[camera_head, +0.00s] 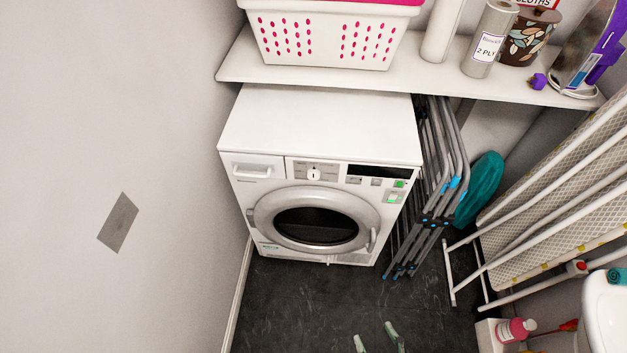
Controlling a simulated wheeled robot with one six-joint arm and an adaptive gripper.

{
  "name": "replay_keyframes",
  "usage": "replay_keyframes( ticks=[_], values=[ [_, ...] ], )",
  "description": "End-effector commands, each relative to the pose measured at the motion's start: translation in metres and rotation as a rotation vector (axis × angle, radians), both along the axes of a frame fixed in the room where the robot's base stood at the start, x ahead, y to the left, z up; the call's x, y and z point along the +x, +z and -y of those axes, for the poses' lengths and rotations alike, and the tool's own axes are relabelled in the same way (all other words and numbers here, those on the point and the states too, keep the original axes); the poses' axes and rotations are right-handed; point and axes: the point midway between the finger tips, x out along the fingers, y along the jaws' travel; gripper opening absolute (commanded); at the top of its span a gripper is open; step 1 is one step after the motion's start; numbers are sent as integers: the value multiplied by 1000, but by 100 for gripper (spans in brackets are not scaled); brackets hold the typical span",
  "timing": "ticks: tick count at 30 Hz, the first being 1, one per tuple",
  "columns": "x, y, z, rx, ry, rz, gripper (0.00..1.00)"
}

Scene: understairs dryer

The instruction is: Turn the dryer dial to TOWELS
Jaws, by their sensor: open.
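A white front-loading dryer (320,125) stands under the shelf, its round door closed. Its dial (314,174) is a small white knob on a grey panel at the top middle of the front. The marks around the dial are too small to read, so I cannot tell its setting. My gripper (376,337) shows only as two pale green fingertips at the bottom edge. They are apart, with nothing seen between them. It is well below the dial in the picture and touches nothing that I can see.
A shelf (300,77) above the dryer holds a laundry basket (330,40) and paper rolls. A folded drying rack (440,170) stands close at the dryer's right. An ironing board (560,190) leans further right. Dark floor (310,310) in front is clear.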

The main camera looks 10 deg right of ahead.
Motion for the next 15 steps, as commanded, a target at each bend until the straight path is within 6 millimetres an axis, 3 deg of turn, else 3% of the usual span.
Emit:
replay_keyframes(
  ticks=[6,15],
  values=[
    [62,-41,-2,-55,-18,-11,65],
    [159,-64,-8,-126,-104,38,65]
  ],
)
